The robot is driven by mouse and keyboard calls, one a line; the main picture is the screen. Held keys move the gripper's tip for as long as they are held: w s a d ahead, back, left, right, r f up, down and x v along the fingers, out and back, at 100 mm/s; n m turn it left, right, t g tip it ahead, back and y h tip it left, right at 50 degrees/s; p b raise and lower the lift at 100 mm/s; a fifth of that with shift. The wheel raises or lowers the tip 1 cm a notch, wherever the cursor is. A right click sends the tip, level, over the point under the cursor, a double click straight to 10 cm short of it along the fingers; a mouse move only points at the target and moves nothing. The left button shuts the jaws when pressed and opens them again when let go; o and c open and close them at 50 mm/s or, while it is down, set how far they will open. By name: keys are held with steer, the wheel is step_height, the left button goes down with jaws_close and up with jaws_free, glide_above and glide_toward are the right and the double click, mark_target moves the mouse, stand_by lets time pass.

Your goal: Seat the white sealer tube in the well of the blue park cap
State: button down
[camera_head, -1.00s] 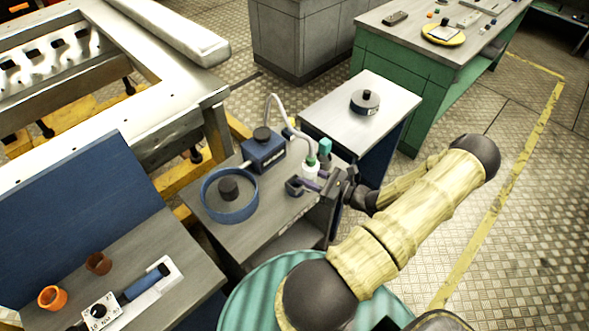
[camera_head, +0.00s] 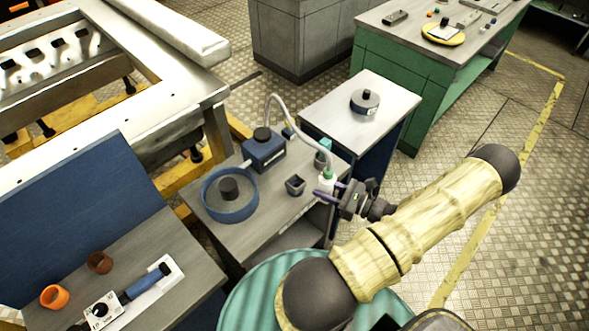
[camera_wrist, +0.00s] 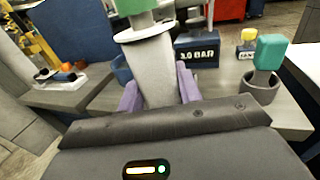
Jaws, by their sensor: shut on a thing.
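The white sealer tube (camera_head: 327,185) has a green collar, and a pale hose runs from its top. My gripper (camera_head: 327,192) is shut on it with purple fingers, near the right edge of the grey bench. In the wrist view the tube (camera_wrist: 153,75) stands between the fingers (camera_wrist: 160,92), slightly tilted in the picture; its lower end is hidden by the gripper body. The small dark blue park cap (camera_head: 295,185) stands on the bench to the left of my gripper, apart from it, its well open and empty-looking. I cannot pick out the cap surely in the wrist view.
A blue pump box (camera_head: 264,152) marked 3.0 BAR in the wrist view stands behind the cap. A round blue tray (camera_head: 231,212) is to the left. A teal-topped item in a grey cup (camera_wrist: 260,88) stands close to the right. Bare bench lies around the cap.

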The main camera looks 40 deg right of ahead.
steer(key=s, duration=0.3)
steer(key=shift+s+d, duration=0.15)
steer(key=shift+s, duration=0.2)
stand_by(0.7)
